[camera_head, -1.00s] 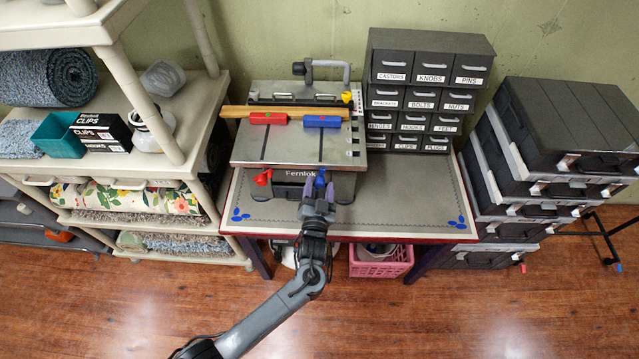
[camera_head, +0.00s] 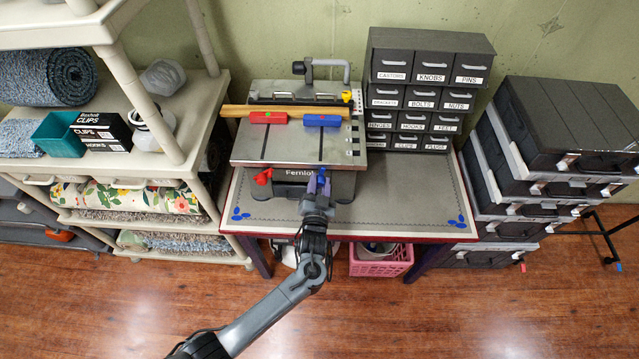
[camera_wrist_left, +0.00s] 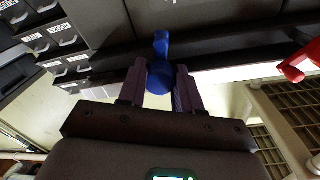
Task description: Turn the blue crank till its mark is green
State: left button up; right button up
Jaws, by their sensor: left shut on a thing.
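The blue crank (camera_head: 322,175) is on the front face of the grey Fernlok machine (camera_head: 290,150), to the right of the name plate. In the left wrist view the blue crank (camera_wrist_left: 160,74) has its round knob between the two fingers, with its arm pointing up in the picture. My left gripper (camera_head: 319,185) is shut on that knob; its fingers also show in the wrist view (camera_wrist_left: 160,90). A blue block (camera_head: 322,120) lies on the machine top; I cannot make out a green mark on it. My right gripper is not in view.
A red crank (camera_head: 263,177) is left of the blue one, and a red block (camera_head: 268,118) with a small green spot lies above. A wooden strip (camera_head: 240,111) crosses the machine. Labelled drawers (camera_head: 430,75) stand right. The bench top (camera_head: 410,205) is bare at front right.

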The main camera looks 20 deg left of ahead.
pick_arm(q)
jog(key=m+p, duration=0.2)
jog(key=m, duration=0.2)
jog(key=shift+r+m, duration=0.1)
jog(key=shift+m, duration=0.2)
jog(key=m+p, duration=0.2)
jog(key=m, duration=0.3)
jog(key=shift+g+p, duration=0.3)
jog(key=m+p, duration=0.1)
jog(key=m, duration=0.4)
jog(key=shift+p, duration=0.35)
jog(key=m+p, duration=0.1)
jog(key=m, duration=0.3)
jog(key=shift+y, duration=0.3)
jog(key=shift+f+m, duration=0.2)
jog(key=shift+m, duration=0.2)
jog(key=o, duration=1)
jog(key=shift+o, duration=0.2)
